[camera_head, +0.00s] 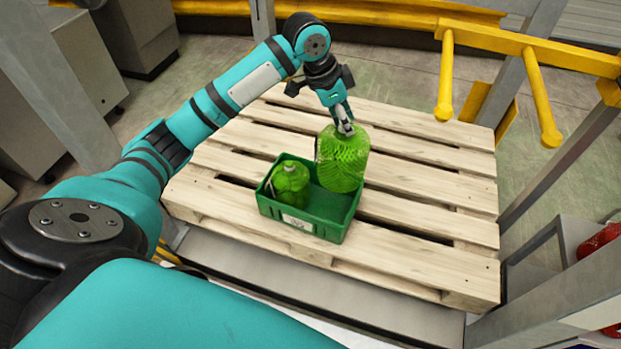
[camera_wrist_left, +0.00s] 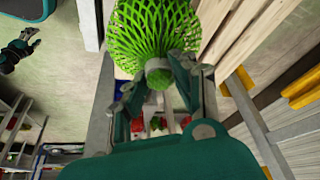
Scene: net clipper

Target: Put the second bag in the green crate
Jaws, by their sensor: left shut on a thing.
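The green crate (camera_head: 322,228) stands on the wooden pallet. One green net bag (camera_head: 290,184) is inside it, in the left part; the right part of the crate shows bare floor. My left gripper (camera_head: 345,128) is shut on the neck of a second green net bag (camera_head: 342,163). That bag hangs upright over the crate's back right corner, and its lower end overlaps the crate's rim in the picture. In the left wrist view the held bag (camera_wrist_left: 154,32) shows with its gathered neck between the fingers (camera_wrist_left: 157,85). My right gripper is not in view.
The wooden pallet (camera_head: 430,213) has free boards around the crate. A yellow rail with hanging bars (camera_head: 527,52) stands at the right back. Grey posts and a red item (camera_head: 598,240) are at the right. Grey cabinets (camera_head: 62,62) are at the left.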

